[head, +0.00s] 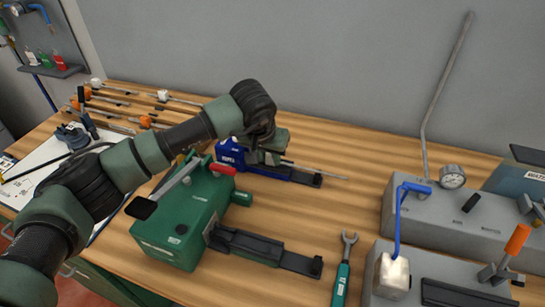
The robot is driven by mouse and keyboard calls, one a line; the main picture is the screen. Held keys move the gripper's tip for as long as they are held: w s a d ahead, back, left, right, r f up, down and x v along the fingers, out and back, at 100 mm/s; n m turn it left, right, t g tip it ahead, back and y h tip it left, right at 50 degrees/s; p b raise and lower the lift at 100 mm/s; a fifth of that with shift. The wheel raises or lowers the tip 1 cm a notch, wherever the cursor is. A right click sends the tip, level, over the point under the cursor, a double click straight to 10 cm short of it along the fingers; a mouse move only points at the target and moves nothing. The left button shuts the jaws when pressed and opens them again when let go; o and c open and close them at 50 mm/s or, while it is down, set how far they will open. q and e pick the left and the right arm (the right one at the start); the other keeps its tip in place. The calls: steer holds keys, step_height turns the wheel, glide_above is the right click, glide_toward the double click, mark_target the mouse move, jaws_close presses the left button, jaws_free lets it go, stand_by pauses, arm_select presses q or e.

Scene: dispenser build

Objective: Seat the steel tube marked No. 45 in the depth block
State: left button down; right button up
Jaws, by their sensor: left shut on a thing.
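My left arm reaches in from the left, and my left gripper (268,152) is at the blue device (230,153) near the middle of the bench. The gripper is shut on a thin steel tube (325,174), whose free part points right, along and above the device's dark rail (303,178). The gripper and wrist hide the tube's other end and part of the blue device, so I cannot tell whether the tube is inside it. No number is readable on the tube. I cannot tell for sure which device is the depth block. My right gripper is not in view.
A green machine (185,225) with a red-tipped lever and a dark rail stands in front. A wrench (344,268) lies right of it. Grey units with a gauge (452,176) and blue hose stand at right. Several rods lie at back left.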

arm_select(q)
steer(key=shift+w+a+b, duration=0.25)
steer(key=shift+a, duration=0.6)
steer(key=shift+w+a+b, duration=0.2)
steer(key=shift+w+a, duration=0.05)
steer(key=shift+a, duration=0.55)
steer(key=c, duration=0.9)
jaws_free()
steer(key=shift+o, duration=0.2)
steer(key=shift+w+r, duration=0.1)
steer(key=shift+w+a+r+p, duration=0.15)
steer(key=shift+r+p, duration=0.3)
steer(key=shift+r, duration=0.55)
steer(key=shift+c, duration=0.3)
steer(key=shift+o, duration=0.3)
steer(key=shift+s+r+p, duration=0.2)
steer(key=shift+r+p, duration=0.65)
steer(key=shift+r, duration=1.6)
steer(key=shift+d, duration=0.2)
